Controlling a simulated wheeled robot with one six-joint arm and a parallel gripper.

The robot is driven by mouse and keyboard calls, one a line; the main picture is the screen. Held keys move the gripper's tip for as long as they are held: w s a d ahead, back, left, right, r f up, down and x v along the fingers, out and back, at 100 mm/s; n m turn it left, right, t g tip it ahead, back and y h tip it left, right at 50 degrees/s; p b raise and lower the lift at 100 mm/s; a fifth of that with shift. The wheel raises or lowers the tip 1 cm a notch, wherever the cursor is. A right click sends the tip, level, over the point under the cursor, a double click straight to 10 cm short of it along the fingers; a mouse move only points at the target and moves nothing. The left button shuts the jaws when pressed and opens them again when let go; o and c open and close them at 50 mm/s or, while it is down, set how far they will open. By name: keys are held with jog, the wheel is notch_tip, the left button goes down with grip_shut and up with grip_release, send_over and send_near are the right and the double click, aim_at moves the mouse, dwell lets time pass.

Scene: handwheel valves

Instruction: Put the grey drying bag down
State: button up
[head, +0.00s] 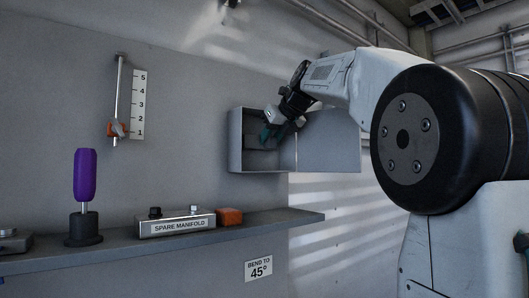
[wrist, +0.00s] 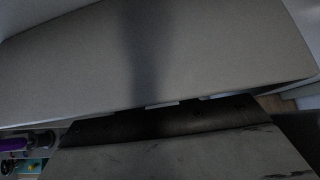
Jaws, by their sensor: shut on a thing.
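My gripper (head: 270,130) is at the mouth of the open grey wall box (head: 235,142) in the head view, its teal fingers pointing down and left. It is shut on the grey drying bag (wrist: 150,55), which looks like the broad, pale grey surface with a curved edge filling the upper wrist view. A dark shadow band crosses it. In the head view I cannot clearly separate the bag from the shaded box interior. Whether the bag touches the box floor cannot be told.
The box's door (head: 332,142) stands open to the right. Below, a shelf (head: 270,222) carries a purple-handled tool (head: 85,178), a spare manifold (head: 176,224) and an orange block (head: 229,216). A slider with a numbered scale (head: 138,104) is on the wall left.

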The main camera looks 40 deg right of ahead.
aim_at(273, 146)
jog(key=shift+w+f, duration=0.15)
jog(key=shift+f, duration=1.7)
jog(key=shift+f, duration=0.15)
jog(key=shift+f, duration=0.4)
jog(key=o, duration=1)
jog(key=shift+r, duration=0.25)
jog(key=v, duration=1.2)
jog(key=shift+r, duration=0.4)
